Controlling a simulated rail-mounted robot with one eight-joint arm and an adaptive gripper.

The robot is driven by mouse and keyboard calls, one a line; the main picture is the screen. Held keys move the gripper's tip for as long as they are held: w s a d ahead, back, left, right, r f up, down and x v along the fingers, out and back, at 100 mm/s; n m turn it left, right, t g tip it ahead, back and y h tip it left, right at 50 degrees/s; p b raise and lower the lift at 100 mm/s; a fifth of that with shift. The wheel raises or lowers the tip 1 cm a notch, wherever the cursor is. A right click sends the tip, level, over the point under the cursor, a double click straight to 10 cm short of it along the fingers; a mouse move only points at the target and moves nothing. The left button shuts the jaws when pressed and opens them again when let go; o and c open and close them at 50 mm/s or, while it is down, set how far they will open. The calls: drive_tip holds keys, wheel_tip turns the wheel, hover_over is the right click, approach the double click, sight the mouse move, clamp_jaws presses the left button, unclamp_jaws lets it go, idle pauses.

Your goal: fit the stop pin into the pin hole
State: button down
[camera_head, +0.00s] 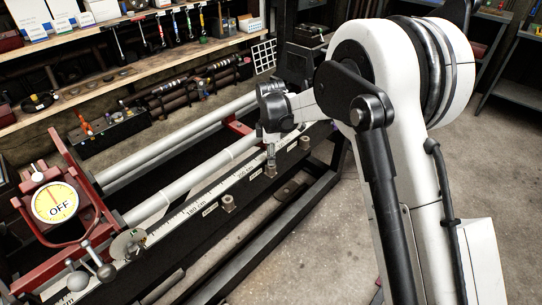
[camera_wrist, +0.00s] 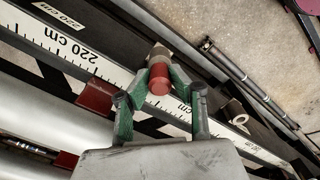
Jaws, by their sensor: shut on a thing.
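My gripper (camera_wrist: 157,78) is shut on the stop pin, whose red round end (camera_wrist: 160,80) shows between the green fingers in the wrist view. A brownish part shows just beyond the red end; I cannot tell whether it is the pin's shank or a socket. In the head view my gripper (camera_head: 270,136) points down directly above the middle socket (camera_head: 270,171) on the dark rail. The pin is not clear there, and the fingers hide the hole, so I cannot tell whether the pin is in it.
Other sockets stand on the rail, a nearer one (camera_head: 228,204) and a farther one (camera_head: 305,143). A white scale (camera_wrist: 70,45) marked 220 cm runs alongside. The long grey shaft (camera_head: 190,180) lies behind it. The floor in front is open.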

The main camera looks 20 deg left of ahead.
drive_tip(key=shift+f, duration=0.15)
drive_tip(key=c, duration=1.5)
unclamp_jaws()
drive_tip(key=shift+o, duration=0.2)
wheel_tip(320, 180, up, 12)
